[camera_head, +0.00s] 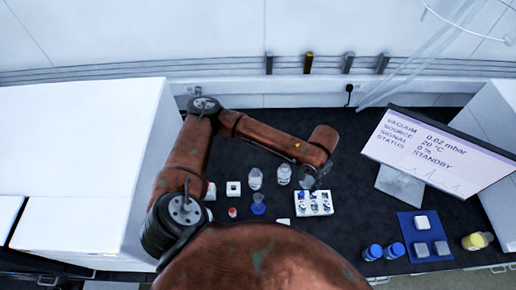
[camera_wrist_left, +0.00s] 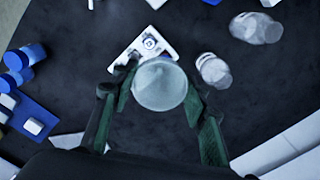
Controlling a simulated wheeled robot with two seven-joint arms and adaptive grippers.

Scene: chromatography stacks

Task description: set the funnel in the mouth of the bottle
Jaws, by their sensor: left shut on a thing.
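My left gripper (camera_head: 308,182) is over the white rack, at the end of the rust-coloured arm. In the left wrist view its green fingers (camera_wrist_left: 160,92) are shut on a translucent, round-rimmed funnel (camera_wrist_left: 159,84), seen from above. The funnel's stem is hidden under the rim. Two clear glass bottles stand on the dark bench, left of the gripper in the head view: a nearer one (camera_head: 284,174) and a farther one (camera_head: 255,178). In the left wrist view they are right of the funnel (camera_wrist_left: 213,70) and at upper right (camera_wrist_left: 257,28). The funnel is apart from both.
The white rack (camera_head: 328,210) with small items is below the gripper. A blue piece (camera_head: 259,203) and a white block (camera_head: 233,188) stand to the left. Blue-capped jars (camera_head: 373,252), a blue mat (camera_head: 404,225) and a monitor (camera_head: 436,142) are at right.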

